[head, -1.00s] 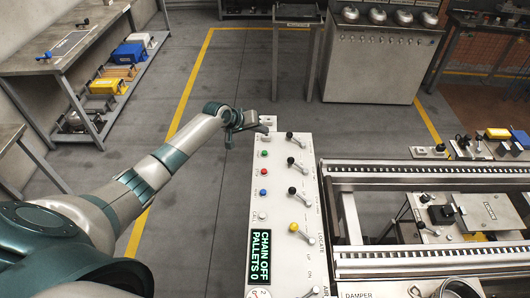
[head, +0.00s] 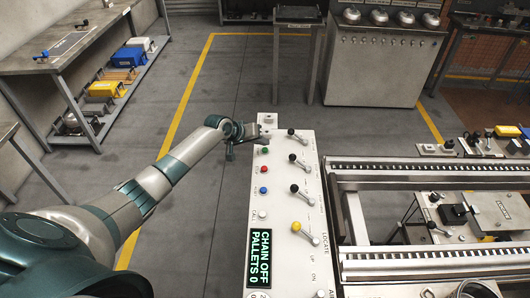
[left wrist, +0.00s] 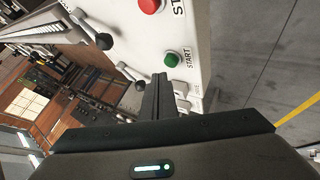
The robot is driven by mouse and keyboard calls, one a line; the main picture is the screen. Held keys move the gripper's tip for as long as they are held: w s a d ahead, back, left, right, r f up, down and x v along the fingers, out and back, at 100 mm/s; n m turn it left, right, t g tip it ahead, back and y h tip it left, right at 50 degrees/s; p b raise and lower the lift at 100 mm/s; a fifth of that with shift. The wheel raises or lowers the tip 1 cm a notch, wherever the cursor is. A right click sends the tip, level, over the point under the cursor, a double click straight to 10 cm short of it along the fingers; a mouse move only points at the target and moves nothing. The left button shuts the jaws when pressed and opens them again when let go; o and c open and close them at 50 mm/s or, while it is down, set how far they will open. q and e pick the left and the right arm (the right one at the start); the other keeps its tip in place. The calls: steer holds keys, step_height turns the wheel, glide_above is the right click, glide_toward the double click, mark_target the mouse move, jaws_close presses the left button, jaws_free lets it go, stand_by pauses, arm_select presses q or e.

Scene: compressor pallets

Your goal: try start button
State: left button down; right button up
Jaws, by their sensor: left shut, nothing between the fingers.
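The start button is green (head: 265,150), near the far end of the white control panel (head: 284,222). In the left wrist view it is a green cap (left wrist: 172,58) labelled START, ahead of and slightly right of the fingertips. The red stop button (head: 264,169) sits next to it on the near side; it also shows in the left wrist view (left wrist: 149,5). My left gripper (head: 254,135) is shut and empty over the panel's far left edge, near the green button and apart from it in the left wrist view (left wrist: 160,78). My right gripper is out of view.
Several levers (head: 297,160) line the panel's right side. A blue button (head: 263,190), a white button (head: 262,214) and a display (head: 259,257) reading CHAIN OFF, PALLETS 0 lie nearer. A conveyor (head: 430,170) stands right. The floor left of the panel is clear.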

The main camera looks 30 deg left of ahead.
arm_select(q)
steer(key=shift+f, duration=0.1)
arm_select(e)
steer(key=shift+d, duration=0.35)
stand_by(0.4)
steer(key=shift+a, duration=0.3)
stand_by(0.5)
arm_select(q)
steer(key=shift+f, duration=0.15)
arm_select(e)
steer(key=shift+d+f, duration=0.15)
arm_select(q)
steer(key=shift+f, duration=0.25)
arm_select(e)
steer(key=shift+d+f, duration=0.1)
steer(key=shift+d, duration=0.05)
